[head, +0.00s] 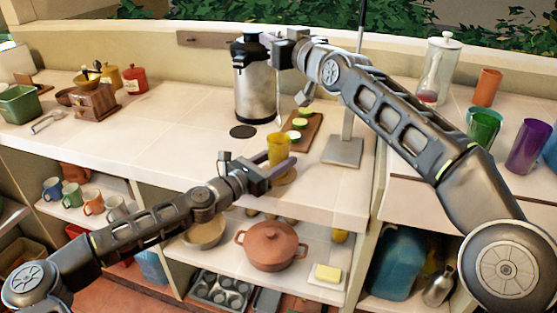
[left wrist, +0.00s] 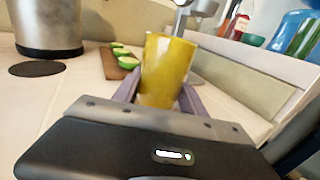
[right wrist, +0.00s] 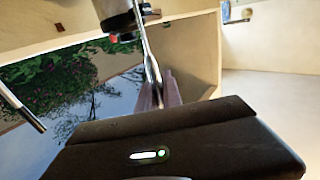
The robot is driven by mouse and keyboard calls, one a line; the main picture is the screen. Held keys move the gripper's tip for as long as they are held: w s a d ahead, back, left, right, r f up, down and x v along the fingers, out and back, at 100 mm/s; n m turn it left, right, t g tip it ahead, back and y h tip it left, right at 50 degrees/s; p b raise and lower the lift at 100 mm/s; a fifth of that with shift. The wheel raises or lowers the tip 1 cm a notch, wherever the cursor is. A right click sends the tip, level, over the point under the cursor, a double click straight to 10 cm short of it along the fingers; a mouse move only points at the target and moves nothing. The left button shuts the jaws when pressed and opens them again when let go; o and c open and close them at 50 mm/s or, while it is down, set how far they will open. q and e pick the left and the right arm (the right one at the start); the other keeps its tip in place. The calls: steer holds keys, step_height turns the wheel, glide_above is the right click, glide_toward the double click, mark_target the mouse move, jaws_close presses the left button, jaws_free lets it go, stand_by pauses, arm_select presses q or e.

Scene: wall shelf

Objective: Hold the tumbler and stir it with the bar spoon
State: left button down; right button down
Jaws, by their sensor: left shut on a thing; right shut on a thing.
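The yellow tumbler (head: 279,146) stands upright at the counter's front edge. My left gripper (head: 274,163) is shut around its lower part, and in the left wrist view the tumbler (left wrist: 166,68) sits between the two fingers. My right gripper (head: 270,52) is higher up, in front of the dispenser's top. In the right wrist view it is shut on the bar spoon (right wrist: 149,58), a thin metal rod running up between the fingers. The spoon's lower end is hard to make out in the head view.
A steel dispenser (head: 252,90) stands behind the tumbler. A cutting board (head: 305,139) with lime pieces and a metal stand (head: 343,151) are close on the right. A green cup (head: 484,124) and purple cup (head: 528,146) stand far right. The counter's left middle is clear.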

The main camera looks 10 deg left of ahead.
steer(key=shift+r, duration=1.6)
arm_select(q)
steer(key=c, duration=0.6)
jaws_free()
steer(key=v, duration=1.2)
